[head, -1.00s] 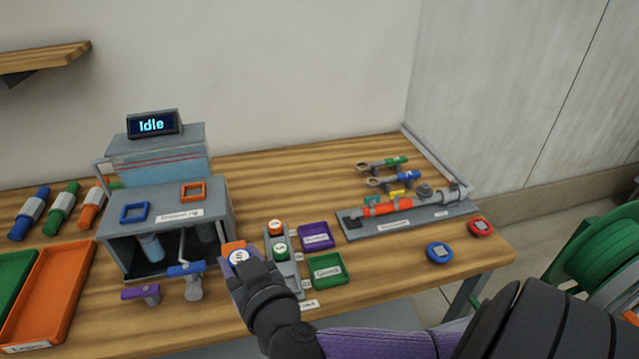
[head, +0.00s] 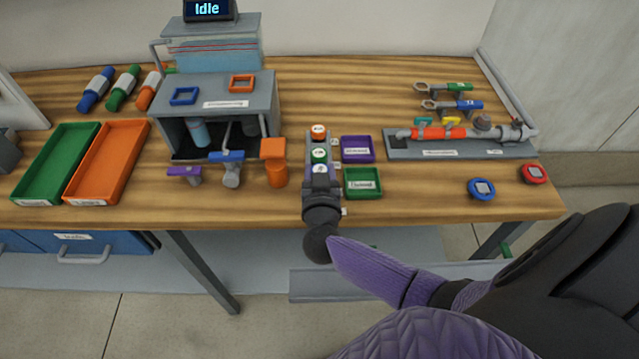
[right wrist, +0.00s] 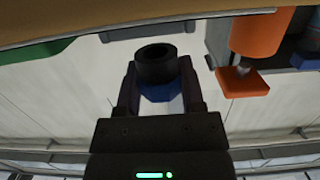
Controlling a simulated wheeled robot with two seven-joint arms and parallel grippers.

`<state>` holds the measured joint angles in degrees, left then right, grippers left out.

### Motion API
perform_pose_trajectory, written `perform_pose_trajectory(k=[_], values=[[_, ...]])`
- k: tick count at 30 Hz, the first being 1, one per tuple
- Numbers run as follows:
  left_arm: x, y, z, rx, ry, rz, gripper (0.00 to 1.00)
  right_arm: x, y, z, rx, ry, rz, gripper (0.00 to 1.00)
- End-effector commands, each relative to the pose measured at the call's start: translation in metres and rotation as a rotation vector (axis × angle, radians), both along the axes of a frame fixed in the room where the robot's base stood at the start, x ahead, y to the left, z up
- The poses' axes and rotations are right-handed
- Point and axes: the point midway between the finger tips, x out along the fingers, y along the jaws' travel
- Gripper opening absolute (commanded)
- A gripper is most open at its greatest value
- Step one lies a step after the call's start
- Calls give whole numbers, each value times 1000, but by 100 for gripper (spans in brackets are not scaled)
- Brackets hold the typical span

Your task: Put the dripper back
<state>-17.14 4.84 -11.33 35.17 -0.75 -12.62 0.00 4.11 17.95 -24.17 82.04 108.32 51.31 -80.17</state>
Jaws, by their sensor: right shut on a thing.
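The dripper (head: 321,169), with a round white face and blue rim, is at the near end of a small grey rack (head: 308,150). My right gripper (head: 321,180) is shut on it. In the right wrist view the dripper shows as a black ring over a blue body (right wrist: 158,92) between the two fingers. An orange-rimmed dripper (head: 318,131) and a green-rimmed dripper (head: 319,155) stand in the rack behind it. I cannot tell whether the held dripper is seated, as the gripper hides the rack below it. My left gripper is not in view.
A purple tray (head: 373,152) and a green tray (head: 379,184) lie close right of the rack. An orange valve (head: 276,172) stands to its left, by the grey cabinet (head: 222,93). The table's front edge is just below the gripper.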

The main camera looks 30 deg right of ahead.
Motion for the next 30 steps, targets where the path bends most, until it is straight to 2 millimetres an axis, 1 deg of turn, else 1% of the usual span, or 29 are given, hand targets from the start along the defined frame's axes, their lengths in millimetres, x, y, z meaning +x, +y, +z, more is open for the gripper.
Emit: perform_pose_trajectory(k=[1, 3, 4, 10, 14, 15, 17, 18, 19, 20, 26, 29, 30], values=[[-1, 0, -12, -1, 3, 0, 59, 0, 0, -15, -2, 4, 2, 0], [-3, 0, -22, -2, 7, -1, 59, 0, 0, -30, -2, 5, 2, 0], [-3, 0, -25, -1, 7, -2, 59, 0, 0, -33, -1, 3, 1, 0], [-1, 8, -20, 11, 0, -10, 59, 0, 0, -29, 1, 1, 1, 0], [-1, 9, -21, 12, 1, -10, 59, 0, 0, -32, 0, 1, 0, 0], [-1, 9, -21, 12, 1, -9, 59, 0, 0, -31, 0, 1, 1, 56], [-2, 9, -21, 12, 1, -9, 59, 0, 0, -31, -1, 0, 1, 69], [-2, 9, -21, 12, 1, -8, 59, 0, 0, -31, -1, 0, 1, 78], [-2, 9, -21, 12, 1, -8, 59, 0, 0, -31, -1, 0, 1, 84], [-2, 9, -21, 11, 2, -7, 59, 0, 0, -31, -1, 0, 1, 85], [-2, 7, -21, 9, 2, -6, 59, 0, 0, -31, -1, 0, 1, 85], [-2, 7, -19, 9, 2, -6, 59, 0, 0, -27, 0, 0, 1, 85], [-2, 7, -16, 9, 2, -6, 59, -4, 3, -26, 1, 2, 2, 85]])
